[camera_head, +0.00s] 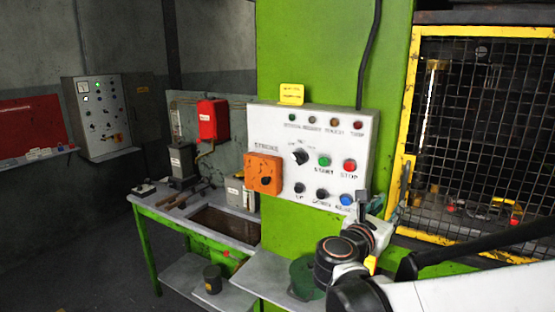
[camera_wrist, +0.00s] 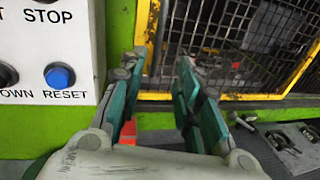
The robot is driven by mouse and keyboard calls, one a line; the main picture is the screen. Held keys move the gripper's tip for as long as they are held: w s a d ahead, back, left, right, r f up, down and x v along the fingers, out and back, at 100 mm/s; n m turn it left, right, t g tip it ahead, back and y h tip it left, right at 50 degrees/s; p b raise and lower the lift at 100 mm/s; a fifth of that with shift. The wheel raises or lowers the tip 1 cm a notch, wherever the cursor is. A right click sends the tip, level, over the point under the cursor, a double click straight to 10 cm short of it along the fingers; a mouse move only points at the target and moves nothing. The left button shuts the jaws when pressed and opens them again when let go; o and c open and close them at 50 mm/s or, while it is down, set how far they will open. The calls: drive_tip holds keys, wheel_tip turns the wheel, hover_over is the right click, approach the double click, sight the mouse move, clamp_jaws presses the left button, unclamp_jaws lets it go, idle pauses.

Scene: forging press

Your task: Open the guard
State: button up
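The guard is a black wire mesh in a yellow frame (camera_head: 412,105) at the right of the head view, beside the green press column. Its mesh covers the opening. A yellow upright piece (camera_head: 408,180) stands at its lower left edge. In the wrist view the guard's lower yellow rail (camera_wrist: 245,97) and left upright show beyond my fingers. My gripper (camera_wrist: 164,62) is open and empty, its teal fingers apart in front of the guard's lower left corner. In the head view my gripper (camera_head: 393,205) is small and partly hidden by the wrist. I cannot tell whether a finger touches the frame.
A white control panel (camera_head: 375,150) with buttons is close to my gripper's left. An orange box (camera_head: 264,173) is fixed to its left side. A grey shelf (camera_head: 262,285) lies below. A green-legged workbench (camera_head: 150,240) with tools stands at the left.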

sight(403, 187)
drive_tip(key=shift+n+t, duration=0.3)
drive_tip(key=shift+n, duration=0.1)
drive_tip(key=x, duration=0.4)
drive_tip(key=b+x, duration=0.1)
drive_tip(key=x, duration=0.8)
drive_tip(key=shift+w+d+r+b, duration=0.25)
drive_tip(key=shift+w+r+b, duration=0.05)
drive_tip(key=shift+r+b, duration=0.1)
clamp_jaws()
